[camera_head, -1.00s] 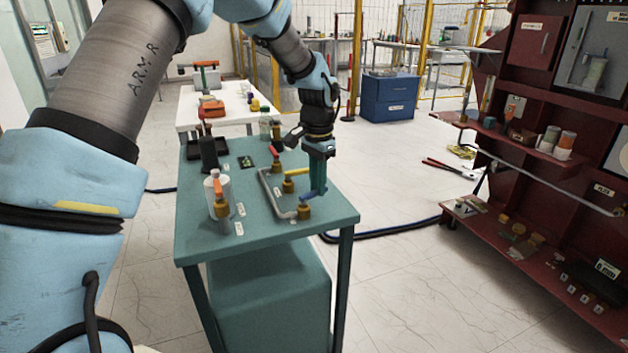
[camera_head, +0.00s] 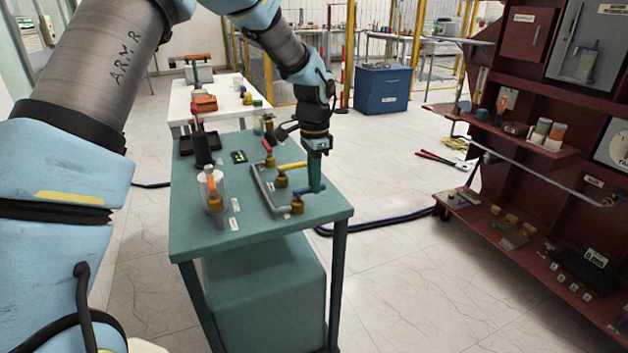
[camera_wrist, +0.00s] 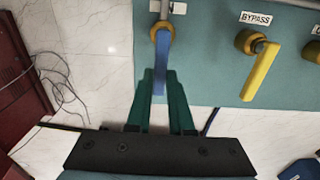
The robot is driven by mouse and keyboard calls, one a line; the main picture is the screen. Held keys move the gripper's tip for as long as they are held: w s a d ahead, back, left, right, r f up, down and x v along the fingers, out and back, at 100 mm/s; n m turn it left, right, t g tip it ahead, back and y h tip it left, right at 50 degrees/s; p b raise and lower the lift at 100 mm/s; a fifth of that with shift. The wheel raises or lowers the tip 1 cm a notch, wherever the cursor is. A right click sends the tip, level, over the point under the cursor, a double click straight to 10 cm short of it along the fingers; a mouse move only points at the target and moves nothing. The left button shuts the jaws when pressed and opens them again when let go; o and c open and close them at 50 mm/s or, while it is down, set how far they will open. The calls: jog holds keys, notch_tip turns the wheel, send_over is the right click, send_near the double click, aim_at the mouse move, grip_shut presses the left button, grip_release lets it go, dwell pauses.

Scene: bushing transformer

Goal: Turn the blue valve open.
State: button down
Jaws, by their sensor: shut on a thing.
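The blue valve has a flat blue lever (camera_head: 308,192) on a brass body (camera_head: 297,206), near the front right corner of the teal table (camera_head: 215,262). My gripper (camera_head: 316,187) points down over it, with its green fingers around the lever. In the wrist view, the blue lever (camera_wrist: 161,65) runs down from the brass body and lies between the two fingers (camera_wrist: 160,98), which are closed on its outer part. There the lever is roughly in line with the grey pipe above it. The fingers hide part of the lever in the head view.
A yellow-handled valve (camera_wrist: 261,71) labelled BYPASS stands beside the blue one. A red-handled valve (camera_head: 268,152) is farther back, and an orange-handled valve (camera_head: 212,190) stands at left. A dark red shelf unit (camera_head: 480,125) stands at right, across open floor.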

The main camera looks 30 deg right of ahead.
jog(key=shift+d, duration=0.1)
jog(key=c, duration=0.8)
grip_release()
notch_tip(320, 180, up, 11)
jog(key=b, duration=0.2)
jog(key=shift+f, duration=0.1)
